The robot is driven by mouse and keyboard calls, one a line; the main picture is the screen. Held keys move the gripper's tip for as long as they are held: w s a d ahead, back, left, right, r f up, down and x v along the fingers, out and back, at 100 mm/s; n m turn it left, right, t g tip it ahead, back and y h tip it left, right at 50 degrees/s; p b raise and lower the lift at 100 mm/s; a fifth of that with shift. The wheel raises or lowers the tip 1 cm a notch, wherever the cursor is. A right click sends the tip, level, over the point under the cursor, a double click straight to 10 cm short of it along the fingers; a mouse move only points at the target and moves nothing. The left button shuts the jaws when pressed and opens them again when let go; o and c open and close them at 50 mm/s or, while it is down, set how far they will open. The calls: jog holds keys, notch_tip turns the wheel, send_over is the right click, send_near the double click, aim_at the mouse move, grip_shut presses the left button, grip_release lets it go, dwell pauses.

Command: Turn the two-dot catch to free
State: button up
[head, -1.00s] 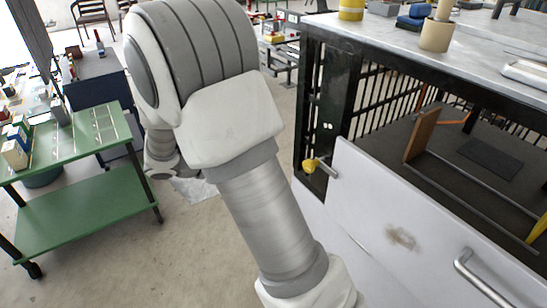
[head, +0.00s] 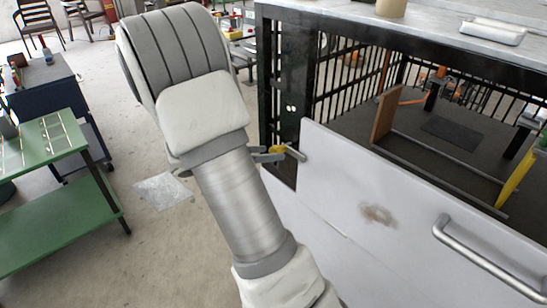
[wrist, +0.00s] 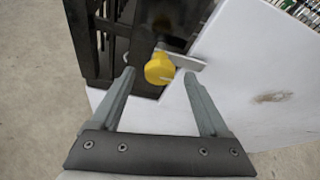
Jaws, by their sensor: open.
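The catch has a yellow knob (head: 277,150) and a short grey metal bar (head: 296,154). It sits on the black post, under two white dots (head: 291,108). The bar reaches right, across the upper left corner of the white panel (head: 340,185). In the wrist view, the yellow knob (wrist: 159,69) shows with the bar (wrist: 186,61) running right over the panel's edge. My gripper (wrist: 158,75) is open, its fingertips to either side of the knob in that view. I cannot tell whether they touch it. In the head view, my gripper (head: 264,154) is partly hidden by my arm.
The black barred frame (head: 275,60) has a grey top and an open compartment behind the panel, with a brown board (head: 386,114) inside. A metal handle (head: 480,258) is on the panel. A green table (head: 60,190) stands at left. Floor between is mostly clear.

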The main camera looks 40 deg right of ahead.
jog(key=shift+x, duration=1.4)
grip_shut()
dwell(0.4)
